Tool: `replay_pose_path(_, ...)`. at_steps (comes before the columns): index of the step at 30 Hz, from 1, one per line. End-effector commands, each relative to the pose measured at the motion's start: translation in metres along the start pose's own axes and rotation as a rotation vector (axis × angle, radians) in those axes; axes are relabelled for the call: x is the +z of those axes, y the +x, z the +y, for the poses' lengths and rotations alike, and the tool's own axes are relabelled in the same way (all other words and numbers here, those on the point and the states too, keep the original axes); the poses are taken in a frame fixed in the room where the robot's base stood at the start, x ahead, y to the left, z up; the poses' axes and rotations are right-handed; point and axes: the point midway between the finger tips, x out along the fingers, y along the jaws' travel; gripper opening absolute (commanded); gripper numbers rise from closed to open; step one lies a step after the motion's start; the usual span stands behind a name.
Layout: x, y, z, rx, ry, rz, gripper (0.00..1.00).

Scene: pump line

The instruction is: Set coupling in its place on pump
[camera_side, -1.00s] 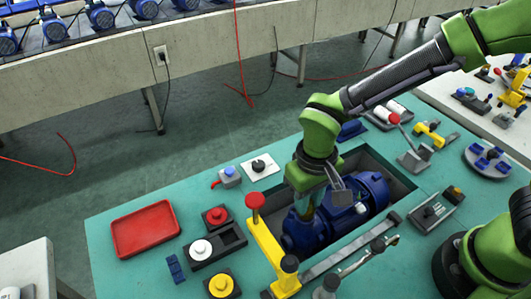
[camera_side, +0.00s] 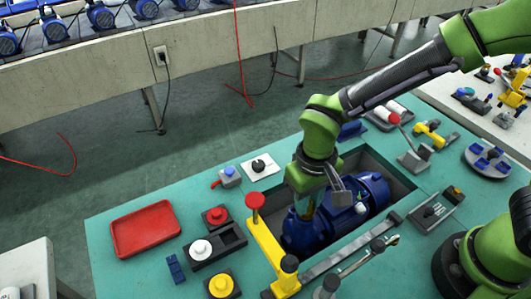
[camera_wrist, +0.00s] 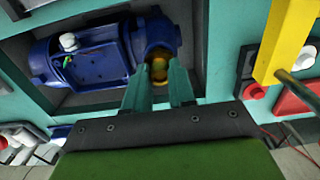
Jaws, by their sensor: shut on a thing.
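The blue pump (camera_side: 372,194) lies in a recess in the green table; it also shows in the wrist view (camera_wrist: 95,62). My gripper (camera_wrist: 159,85) is at the pump's end, with its two pale green fingers pointing at it. Between the fingertips is a small round amber-yellow piece, which I take as the coupling (camera_wrist: 158,68). The fingers are shut on it, right up against the pump's end face. I cannot tell whether it is seated or just touching. In the side view my gripper (camera_side: 308,206) hides the coupling.
A yellow clamp post with a red knob (camera_side: 264,240) stands close left of my gripper. A red tray (camera_side: 145,228) and several coloured knobs on blocks lie further left. A grey bar (camera_side: 350,247) runs along the recess's front edge.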

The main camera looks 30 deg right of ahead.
Motion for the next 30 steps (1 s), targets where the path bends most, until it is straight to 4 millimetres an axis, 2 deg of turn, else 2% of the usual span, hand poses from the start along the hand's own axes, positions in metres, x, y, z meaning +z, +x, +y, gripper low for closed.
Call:
replay_pose_path(12, 0.0, 0.0006, -0.0001, 0.0, 0.001, 0.0, 0.02)
replay_pose_path(13, 0.0, 0.0005, -0.0001, 0.0, 0.001, 0.0, 0.29)
replay_pose_path(18, 0.0, 0.0006, -0.0001, 0.0, 0.0, 0.0, 0.54)
replay_pose_path(30, -0.0005, -0.0045, -0.0003, -0.001, -0.001, 0.002, 0.54)
